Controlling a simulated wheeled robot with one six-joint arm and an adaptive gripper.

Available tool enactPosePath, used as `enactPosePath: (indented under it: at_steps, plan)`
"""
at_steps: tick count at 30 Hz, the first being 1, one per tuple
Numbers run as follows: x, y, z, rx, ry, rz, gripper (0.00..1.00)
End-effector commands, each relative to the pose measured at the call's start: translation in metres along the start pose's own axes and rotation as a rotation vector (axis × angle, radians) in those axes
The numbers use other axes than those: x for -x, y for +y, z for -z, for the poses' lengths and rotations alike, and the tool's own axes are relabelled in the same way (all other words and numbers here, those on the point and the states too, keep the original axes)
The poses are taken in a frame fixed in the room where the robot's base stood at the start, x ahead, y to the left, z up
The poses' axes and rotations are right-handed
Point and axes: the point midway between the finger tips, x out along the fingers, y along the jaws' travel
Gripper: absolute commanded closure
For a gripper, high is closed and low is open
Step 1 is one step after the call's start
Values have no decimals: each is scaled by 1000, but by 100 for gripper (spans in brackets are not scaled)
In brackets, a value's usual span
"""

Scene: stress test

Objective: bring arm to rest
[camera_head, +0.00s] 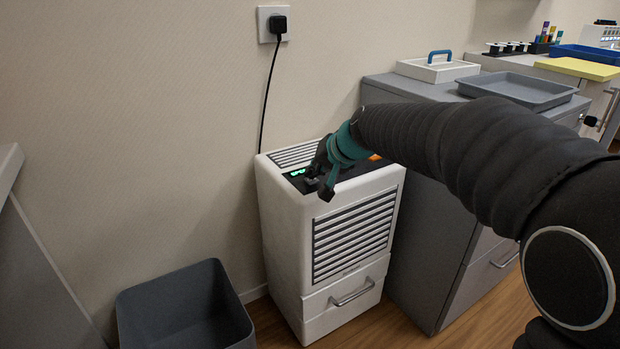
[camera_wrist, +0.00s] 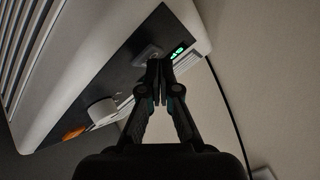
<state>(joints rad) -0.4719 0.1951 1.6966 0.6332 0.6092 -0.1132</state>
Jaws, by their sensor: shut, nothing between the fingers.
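My arm reaches in from the right in the head view, in a black ribbed sleeve. My gripper (camera_head: 318,180) is at the top panel of a white appliance (camera_head: 290,225), which has a louvred front and a drawer. In the wrist view, my gripper (camera_wrist: 159,68) has its fingertips together with nothing between them. The fingertips are close to a grey square button (camera_wrist: 148,54) on the dark panel; I cannot tell whether they touch it. A green lit display (camera_wrist: 178,53) is beside them. A white knob (camera_wrist: 102,111) and an orange part (camera_wrist: 74,133) are farther along the panel.
A black cord (camera_head: 268,98) runs from a wall socket (camera_head: 272,22) down behind the appliance. A grey open bin (camera_head: 180,300) stands at the lower left. A grey cabinet (camera_head: 440,200) to the right carries a grey tray (camera_head: 520,92) and a white box with a blue handle (camera_head: 438,68).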

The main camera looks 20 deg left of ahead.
Motion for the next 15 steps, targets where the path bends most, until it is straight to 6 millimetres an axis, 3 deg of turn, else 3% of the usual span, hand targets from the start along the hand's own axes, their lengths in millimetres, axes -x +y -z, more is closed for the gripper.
enactPosePath:
  at_steps: [15]
  plan:
    - [8,-6,6,0,0,0,100]
